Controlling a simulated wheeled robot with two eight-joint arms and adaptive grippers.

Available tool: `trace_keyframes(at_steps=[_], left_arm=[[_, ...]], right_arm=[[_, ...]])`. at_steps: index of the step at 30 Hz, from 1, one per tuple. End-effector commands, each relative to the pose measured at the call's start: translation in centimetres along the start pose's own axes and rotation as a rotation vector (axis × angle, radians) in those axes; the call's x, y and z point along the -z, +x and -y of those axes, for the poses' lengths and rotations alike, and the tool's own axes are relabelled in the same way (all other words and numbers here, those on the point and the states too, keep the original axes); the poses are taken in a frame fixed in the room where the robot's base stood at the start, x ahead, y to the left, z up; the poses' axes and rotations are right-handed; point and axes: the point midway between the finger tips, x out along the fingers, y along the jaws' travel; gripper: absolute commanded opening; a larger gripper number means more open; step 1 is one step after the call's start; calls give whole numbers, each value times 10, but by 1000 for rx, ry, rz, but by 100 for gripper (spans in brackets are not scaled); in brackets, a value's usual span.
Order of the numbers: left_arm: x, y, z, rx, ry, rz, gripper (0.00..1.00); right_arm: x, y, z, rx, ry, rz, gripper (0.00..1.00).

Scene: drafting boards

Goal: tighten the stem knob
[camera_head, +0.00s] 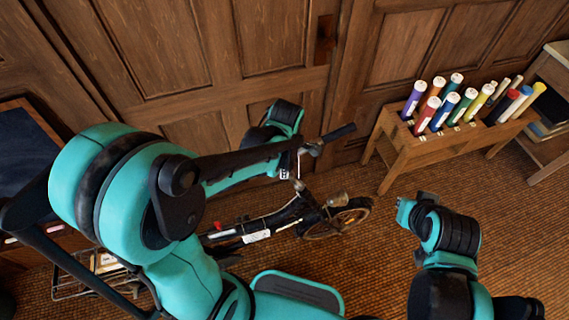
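A small folding bike (270,225) stands on the carpet in the middle, with a black handlebar grip (340,132) pointing up to the right. Its stem (298,168) drops from the handlebar towards the frame. I cannot make out the stem knob clearly. My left arm reaches across from the left, and its wrist is beside the handlebar and upper stem. My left gripper (288,148) is mostly hidden by my arm, so its fingers and any contact cannot be seen. My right gripper (407,207) is right of the bike, apart from it; its fingers are too small to read.
Wooden panelled doors (275,40) stand close behind the bike. A wooden rack (392,125) with several coloured tubes is at the right, and a shelf unit (556,90) is beyond it. A dark-topped board (22,150) is at the left. Carpet (385,270) is open around my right arm.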

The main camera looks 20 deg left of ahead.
Motion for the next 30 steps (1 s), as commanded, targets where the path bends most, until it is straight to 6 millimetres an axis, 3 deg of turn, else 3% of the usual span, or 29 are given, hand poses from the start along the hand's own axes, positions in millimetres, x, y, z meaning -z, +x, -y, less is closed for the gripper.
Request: trace_keyframes(at_steps=[15,30], left_arm=[[1,0,3,-121,333,-1,8],[1,0,3,-150,415,0,8]], right_arm=[[-1,2,0,0,0,0,0],[-2,2,0,0,0,0,0]])
